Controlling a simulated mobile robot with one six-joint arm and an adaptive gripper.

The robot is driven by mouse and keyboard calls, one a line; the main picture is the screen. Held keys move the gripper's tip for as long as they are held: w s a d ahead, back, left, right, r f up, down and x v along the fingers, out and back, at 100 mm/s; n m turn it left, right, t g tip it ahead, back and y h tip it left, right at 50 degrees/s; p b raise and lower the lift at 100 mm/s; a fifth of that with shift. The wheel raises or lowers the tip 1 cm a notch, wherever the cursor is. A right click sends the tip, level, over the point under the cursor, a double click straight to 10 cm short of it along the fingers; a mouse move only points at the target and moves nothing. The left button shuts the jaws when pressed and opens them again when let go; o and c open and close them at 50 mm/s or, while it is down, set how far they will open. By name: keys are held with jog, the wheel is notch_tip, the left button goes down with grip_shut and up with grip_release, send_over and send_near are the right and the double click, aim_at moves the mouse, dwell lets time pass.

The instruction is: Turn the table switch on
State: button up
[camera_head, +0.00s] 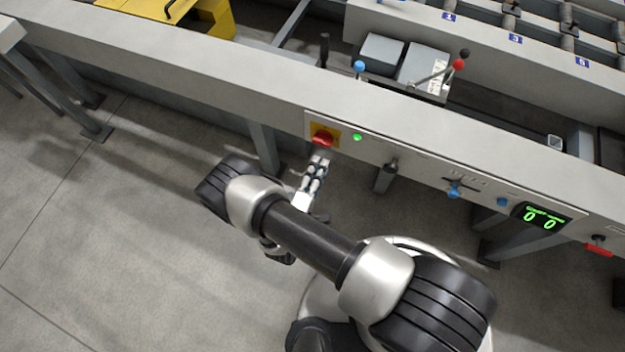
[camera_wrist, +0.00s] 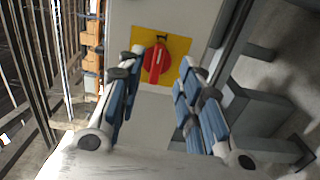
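The table switch (camera_head: 323,138) is a red rotary knob on a yellow plate, at the left end of the light panel on the table's side. In the wrist view the red knob (camera_wrist: 157,62) lies ahead, between my fingers, with its grip bar running roughly up and down the picture. My gripper (camera_head: 320,160) is just in front of the switch, pointing at it. In the wrist view my gripper (camera_wrist: 162,62) is open, with one finger on each side of the knob. I cannot tell whether the fingertips touch it.
A lit green lamp (camera_head: 357,137) is right of the switch. Farther right are a dark knob (camera_head: 391,165), a blue-tipped lever (camera_head: 454,191) and a green display (camera_head: 541,217) showing zeros. A grey table leg (camera_head: 264,149) stands left of the panel. Open floor lies at the left.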

jog(key=v, duration=0.4)
jog(key=shift+s+a, duration=0.1)
jog(key=shift+s, duration=0.25)
